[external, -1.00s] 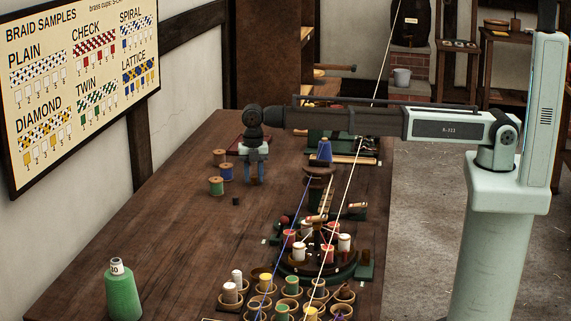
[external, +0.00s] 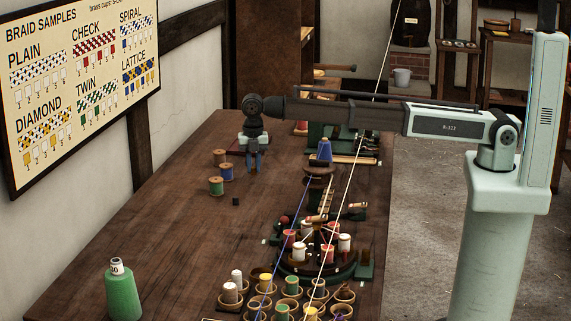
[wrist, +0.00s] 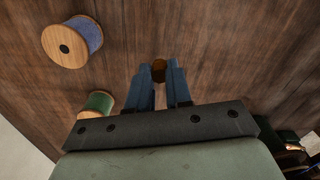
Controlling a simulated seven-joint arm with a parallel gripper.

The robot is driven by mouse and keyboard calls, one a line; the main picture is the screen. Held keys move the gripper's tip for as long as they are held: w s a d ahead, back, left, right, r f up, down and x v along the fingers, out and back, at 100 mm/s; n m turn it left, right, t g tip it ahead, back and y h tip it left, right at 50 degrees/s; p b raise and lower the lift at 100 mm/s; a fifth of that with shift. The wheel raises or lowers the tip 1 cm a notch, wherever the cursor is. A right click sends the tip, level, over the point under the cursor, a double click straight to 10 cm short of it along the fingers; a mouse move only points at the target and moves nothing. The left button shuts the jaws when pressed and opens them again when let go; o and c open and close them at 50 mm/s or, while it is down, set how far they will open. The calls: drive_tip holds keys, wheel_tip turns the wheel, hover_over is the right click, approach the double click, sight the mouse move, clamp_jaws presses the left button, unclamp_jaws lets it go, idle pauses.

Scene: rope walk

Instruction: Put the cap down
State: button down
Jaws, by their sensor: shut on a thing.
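My gripper (external: 252,168) is over the far left part of the table, fingers pointing down. In the wrist view its blue fingers (wrist: 160,82) are closed on a small round brown thing, which I take to be the cap (wrist: 158,70). It shows at the fingertips, with wood grain around it. In the external view the cap is too small or hidden to make out. I cannot tell whether it touches the table.
A blue spool (external: 226,173), a green spool (external: 216,187) and a brown spool (external: 219,157) stand left of my gripper. A small dark block (external: 236,201) lies nearer. The braiding stand (external: 318,262) is to the right. Open table (external: 150,220) lies at left.

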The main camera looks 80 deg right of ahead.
sight(253, 168)
wheel_tip(253, 168, up, 6)
drive_tip(key=shift+r, duration=0.1)
drive_tip(key=shift+d+r, duration=0.1)
drive_tip(key=w+d+r+m, duration=0.1)
drive_tip(key=w+d, duration=0.2)
drive_tip(key=d, duration=0.8)
drive_tip(key=w+d+m, duration=0.1)
drive_tip(key=w+d, duration=0.2)
drive_tip(key=d, duration=0.8)
drive_tip(key=w+d+r+m, duration=0.1)
drive_tip(key=w+d, duration=0.2)
drive_tip(key=d, duration=0.7)
drive_tip(key=shift+d+f+n, duration=0.15)
drive_tip(key=shift+f+n, duration=0.55)
drive_tip(key=shift+f, duration=1.9)
drive_tip(key=shift+d+f+n, duration=0.1)
drive_tip(key=shift+f+n, duration=0.6)
drive_tip(key=shift+f, duration=1.85)
drive_tip(key=shift+f, duration=0.2)
drive_tip(key=c, duration=1)
unclamp_jaws()
drive_tip(key=shift+c, duration=0.2)
